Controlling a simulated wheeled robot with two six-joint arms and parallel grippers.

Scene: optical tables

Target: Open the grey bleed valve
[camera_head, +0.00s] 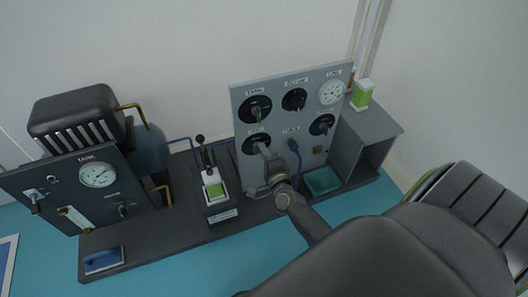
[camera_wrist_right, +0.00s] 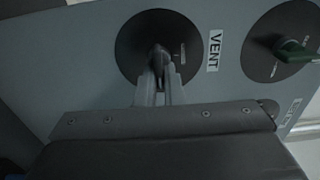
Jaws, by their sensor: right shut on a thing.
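The grey valve handle (camera_wrist_right: 158,54) sits at the centre of a dark round dial (camera_wrist_right: 133,35) beside a label reading VENT, in the right wrist view. In the head view this dial (camera_head: 251,147) is at the lower left of the upright grey panel (camera_head: 278,110). My right gripper (camera_head: 264,160) reaches up to it from below. In the wrist view its narrow fingers (camera_wrist_right: 160,73) are shut on the handle, and they partly hide it. My left gripper is not in view.
Other dials, including one with a green handle (camera_wrist_right: 292,51), and a round gauge (camera_head: 331,92) share the panel. A lever block (camera_head: 217,194) stands left of the panel. A teal tray (camera_head: 322,181) lies right of my gripper. A tank unit (camera_head: 90,190) is at far left.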

